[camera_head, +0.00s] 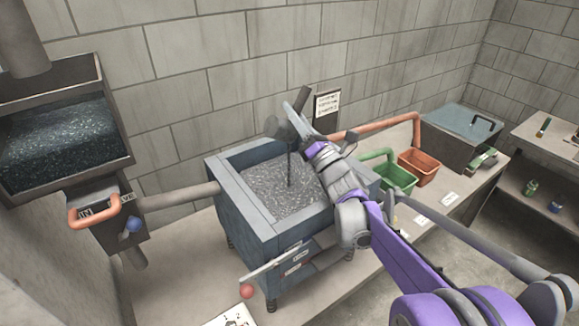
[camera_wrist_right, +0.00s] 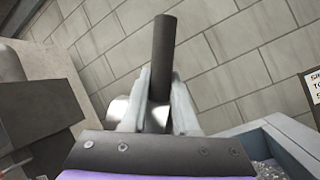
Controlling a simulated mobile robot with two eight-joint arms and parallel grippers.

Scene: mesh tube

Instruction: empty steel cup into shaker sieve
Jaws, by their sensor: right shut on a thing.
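The steel cup (camera_head: 279,128) hangs over the shaker sieve, tilted, its dark handle (camera_wrist_right: 164,45) between my right gripper's fingers. In the wrist view the shiny cup body (camera_wrist_right: 122,108) shows partly behind the fingers. My right gripper (camera_head: 298,118) is shut on the handle, above the sieve. The shaker sieve (camera_head: 243,214) is a blue-grey box with grey granules (camera_head: 280,188) spread inside. A thin dark streak (camera_head: 290,171) runs from below the cup to the granules; it looks like falling material. The cup's inside is hidden. My left gripper is not in view.
A hopper of dark granules (camera_head: 60,145) with an orange handle (camera_head: 94,211) stands at left. Green (camera_head: 394,176) and orange (camera_head: 418,166) bins and a lidded grey box (camera_head: 459,136) stand right of the sieve. A block wall rises behind.

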